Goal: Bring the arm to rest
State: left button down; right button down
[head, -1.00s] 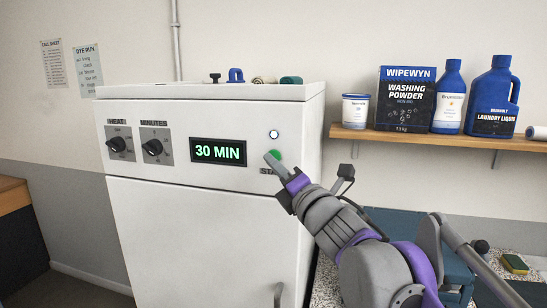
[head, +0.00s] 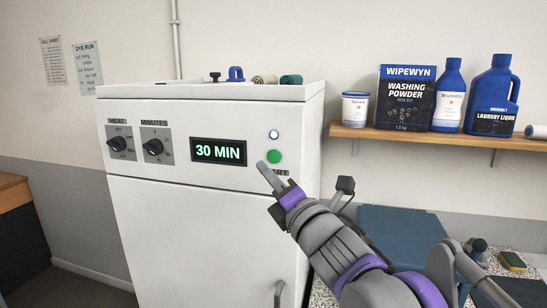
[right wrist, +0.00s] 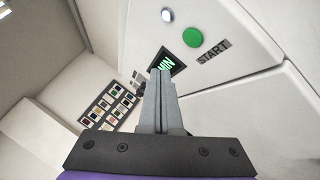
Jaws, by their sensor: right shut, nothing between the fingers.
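My right gripper (head: 264,167) is shut and empty. Its fingertips are in front of the white machine (head: 200,240), just left of and below the green start button (head: 274,156), apart from it. The right wrist view shows the shut fingers (right wrist: 162,75), with the green button (right wrist: 192,37) and the START label (right wrist: 214,53) beyond them. The machine's display (head: 218,152) reads 30 MIN in green. A small round light (head: 274,134) above the button is lit white. My left gripper is not in view.
Two black knobs, heat (head: 117,143) and minutes (head: 153,147), sit on the panel. A wooden shelf (head: 400,135) at right holds washing powder (head: 405,98) and bottles. A speckled counter (head: 322,293) with a sponge (head: 512,261) is below. Small items lie on the machine's top.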

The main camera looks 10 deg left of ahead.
jog(key=s+d+f+m+g+h, duration=0.25)
jog(key=d+f+m+h, duration=0.95)
jog(key=d+f+m, duration=0.95)
jog(key=s+d+f+m+g+h, duration=0.1)
jog(key=s+d+f+m+g, duration=0.2)
jog(key=s+f, duration=0.7)
jog(key=s+d+f+m+g, duration=0.4)
jog(key=s+d+f+m, duration=0.2)
jog(key=f, duration=0.9)
jog(key=s+m, duration=0.2)
jog(key=s, duration=0.2)
jog(key=shift+s+d+f+h, duration=0.25)
jog(key=shift+s+d+h, duration=0.15)
